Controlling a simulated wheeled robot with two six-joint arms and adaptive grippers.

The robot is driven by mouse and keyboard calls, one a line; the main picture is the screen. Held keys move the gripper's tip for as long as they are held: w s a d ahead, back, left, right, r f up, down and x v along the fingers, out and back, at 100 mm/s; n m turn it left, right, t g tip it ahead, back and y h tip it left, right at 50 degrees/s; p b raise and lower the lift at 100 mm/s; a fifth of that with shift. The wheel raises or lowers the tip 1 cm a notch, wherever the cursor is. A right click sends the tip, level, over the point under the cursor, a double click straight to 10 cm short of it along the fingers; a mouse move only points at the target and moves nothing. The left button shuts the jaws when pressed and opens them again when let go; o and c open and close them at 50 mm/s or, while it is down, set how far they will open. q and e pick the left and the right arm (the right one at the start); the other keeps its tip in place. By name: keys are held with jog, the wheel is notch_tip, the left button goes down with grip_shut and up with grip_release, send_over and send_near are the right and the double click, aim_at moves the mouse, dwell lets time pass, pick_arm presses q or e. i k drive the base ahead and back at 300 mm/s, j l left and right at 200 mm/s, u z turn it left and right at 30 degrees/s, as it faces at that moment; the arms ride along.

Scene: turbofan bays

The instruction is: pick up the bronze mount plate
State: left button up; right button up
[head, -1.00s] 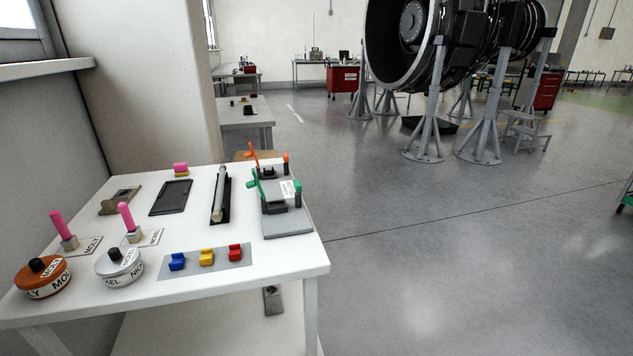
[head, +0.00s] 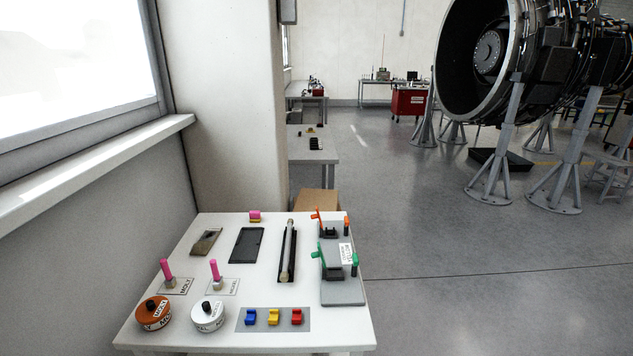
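A flat bronze-brown plate (head: 206,242), which looks like the mount plate, lies at the back left of the white table (head: 210,290). It has a darker patch or opening that is too small to make out. A black rectangular tray (head: 246,245) lies just right of it, apart from it. Neither of my grippers shows in the head view.
An orange tin (head: 153,313), a white tin (head: 207,317) and pink-handled brushes stand at the table's front left. Blue, yellow and red blocks sit in front. A grey fixture (head: 343,290) with green clamps is at right. A wall and window ledge (head: 90,180) border the left.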

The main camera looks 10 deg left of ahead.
aim_at(206, 237)
jog(key=u, duration=1.25)
jog(key=i+j+z, duration=0.15)
jog(key=j+z, duration=0.25)
jog(key=i+j+z, duration=0.15)
jog(key=z, duration=0.3)
jog(key=k+j, duration=0.05)
jog(key=j, duration=0.05)
